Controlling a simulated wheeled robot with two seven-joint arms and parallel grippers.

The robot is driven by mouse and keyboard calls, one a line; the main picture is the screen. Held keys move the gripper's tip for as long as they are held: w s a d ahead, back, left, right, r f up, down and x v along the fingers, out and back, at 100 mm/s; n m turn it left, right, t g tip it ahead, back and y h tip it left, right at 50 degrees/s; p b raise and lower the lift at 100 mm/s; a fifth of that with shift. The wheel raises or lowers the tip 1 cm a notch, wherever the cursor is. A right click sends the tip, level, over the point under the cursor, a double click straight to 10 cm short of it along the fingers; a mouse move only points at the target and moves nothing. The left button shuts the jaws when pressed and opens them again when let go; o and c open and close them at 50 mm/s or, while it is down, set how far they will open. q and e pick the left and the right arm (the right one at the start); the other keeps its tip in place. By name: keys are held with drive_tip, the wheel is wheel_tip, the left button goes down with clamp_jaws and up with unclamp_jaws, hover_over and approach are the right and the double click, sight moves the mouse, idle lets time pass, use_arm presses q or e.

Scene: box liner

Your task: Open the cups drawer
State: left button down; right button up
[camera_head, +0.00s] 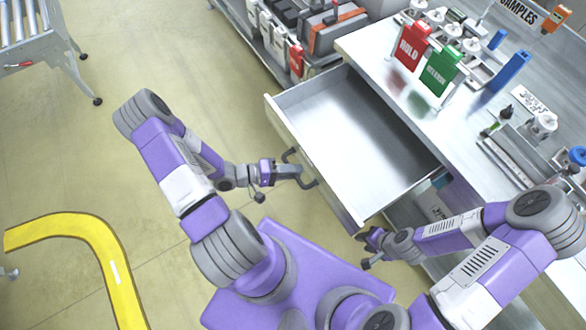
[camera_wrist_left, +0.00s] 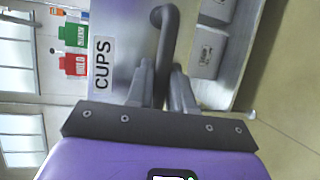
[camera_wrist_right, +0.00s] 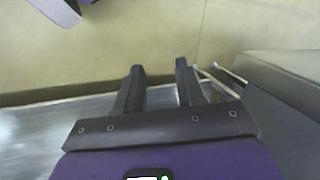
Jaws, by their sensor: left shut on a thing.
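The cups drawer (camera_head: 350,130) stands pulled out from the workbench, and its inside looks empty. In the left wrist view its front carries a "CUPS" label (camera_wrist_left: 103,64) beside a dark bar handle (camera_wrist_left: 168,40). My left gripper (camera_head: 293,170) is at the drawer front, its fingers shut around the handle; the left wrist view shows the fingers (camera_wrist_left: 162,75) on either side of the bar. My right gripper (camera_head: 368,248) is near the drawer's front right corner, low beside the bench. In the right wrist view its fingers (camera_wrist_right: 160,75) are apart with nothing between them.
The bench top (camera_head: 375,50) holds a red HOLD sign (camera_head: 411,45), a green RELEASE sign (camera_head: 441,70) and several small items. A shelf with bins (camera_head: 275,35) stands left of the bench. A conveyor (camera_head: 35,40) is at far left. The floor left of the drawer is clear.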

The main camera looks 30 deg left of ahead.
use_arm(q)
drive_tip(key=c, duration=1.1)
unclamp_jaws()
drive_tip(key=p+v, duration=0.1)
drive_tip(key=v, duration=0.6)
drive_tip(key=shift+s+a, duration=0.2)
drive_tip(key=shift+s, duration=0.05)
